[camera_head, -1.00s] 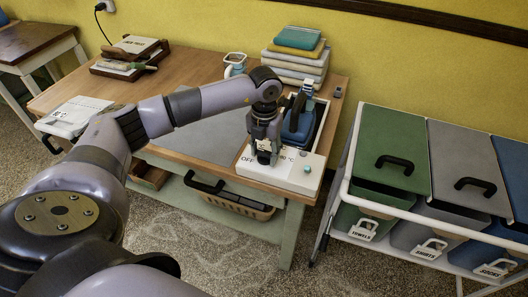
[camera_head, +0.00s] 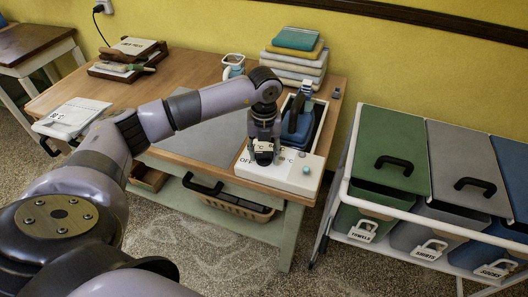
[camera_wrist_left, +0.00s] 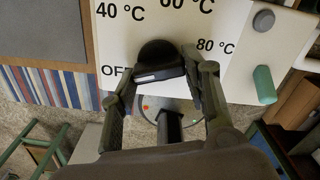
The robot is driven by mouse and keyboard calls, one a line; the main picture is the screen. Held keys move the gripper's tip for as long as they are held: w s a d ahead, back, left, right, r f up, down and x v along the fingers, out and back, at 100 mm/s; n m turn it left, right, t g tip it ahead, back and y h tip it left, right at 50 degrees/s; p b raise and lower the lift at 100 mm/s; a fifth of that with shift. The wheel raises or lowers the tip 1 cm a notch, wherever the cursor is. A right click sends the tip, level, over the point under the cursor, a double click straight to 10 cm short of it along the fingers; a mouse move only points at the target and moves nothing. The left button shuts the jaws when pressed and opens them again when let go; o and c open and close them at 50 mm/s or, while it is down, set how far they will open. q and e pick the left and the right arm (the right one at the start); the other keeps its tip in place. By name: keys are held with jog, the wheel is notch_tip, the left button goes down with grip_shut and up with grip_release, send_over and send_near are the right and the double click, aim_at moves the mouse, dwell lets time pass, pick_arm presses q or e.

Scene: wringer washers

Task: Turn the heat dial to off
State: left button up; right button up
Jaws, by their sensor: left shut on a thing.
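The heat dial (camera_wrist_left: 157,56) is a black round knob on a white control panel (camera_wrist_left: 235,75), with 40 °C, 60 °C, 80 °C and OFF printed around it. OFF is at the knob's lower left in the left wrist view. My left gripper (camera_wrist_left: 160,76) is shut on the dial, one finger on each side. In the head view my left gripper (camera_head: 263,152) points down over the panel (camera_head: 291,177) at the table's front right corner and hides the dial. I cannot tell which mark the dial points to. My right gripper is not in view.
A teal button (camera_wrist_left: 264,85) sits on the panel. A cart with green (camera_head: 391,145), grey and blue lidded bins stands right of the table. A basket (camera_head: 228,199) is below.

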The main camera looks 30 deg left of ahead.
aim_at(264, 154)
pick_arm(q)
jog(key=shift+w+r, duration=0.1)
jog(key=o, duration=1.2)
jog(key=shift+c, duration=0.2)
notch_tip(264, 154, up, 12)
